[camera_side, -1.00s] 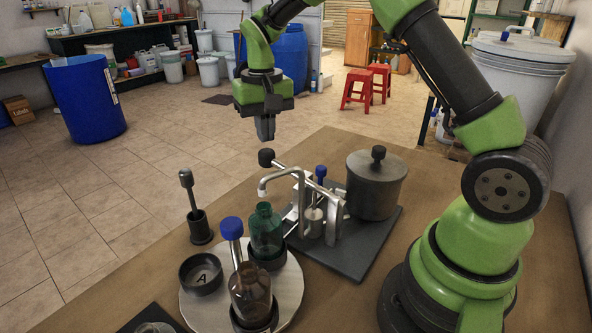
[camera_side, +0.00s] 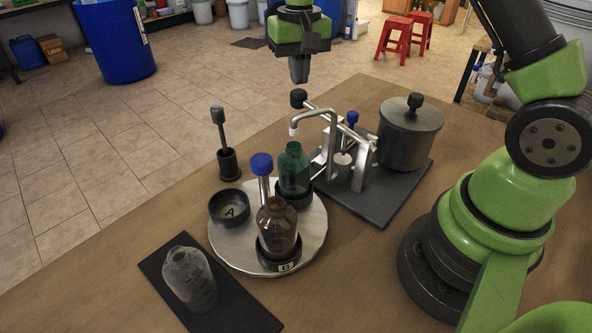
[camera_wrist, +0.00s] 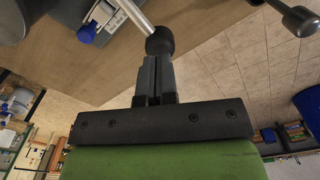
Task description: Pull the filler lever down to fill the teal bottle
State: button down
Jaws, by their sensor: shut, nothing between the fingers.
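The teal bottle (camera_side: 294,172) stands upright in a dark holder on the round turntable (camera_side: 312,232), under the filler's bent spout (camera_side: 293,130). The filler lever (camera_side: 323,110) is a metal rod with a round black knob (camera_side: 298,98) at its raised end; the knob also shows in the wrist view (camera_wrist: 160,42). My gripper (camera_side: 299,80) is shut and empty, pointing down with its tips just above the knob in the side view. In the wrist view my gripper (camera_wrist: 154,62) has its tips close to the knob. Whether they touch it is unclear.
A brown bottle (camera_side: 277,225) and an empty holder marked A (camera_side: 230,207) share the turntable with a blue-topped post (camera_side: 262,165). A clear bottle (camera_side: 190,280) stands on a dark mat. A lidded grey pot (camera_side: 409,135) sits right of the filler. A black-handled tool stands left (camera_side: 220,130).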

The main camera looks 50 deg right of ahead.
aim_at(293, 103)
jog(key=shift+f, duration=1.05)
jog(key=shift+w+f, duration=0.25)
jog(key=shift+f, duration=0.45)
jog(key=shift+w+f, duration=0.2)
jog(key=shift+f, duration=0.5)
jog(key=shift+w+f, duration=0.2)
jog(key=shift+f, duration=0.85)
jog(key=shift+s+f, duration=0.15)
jog(key=shift+f, duration=2.6)
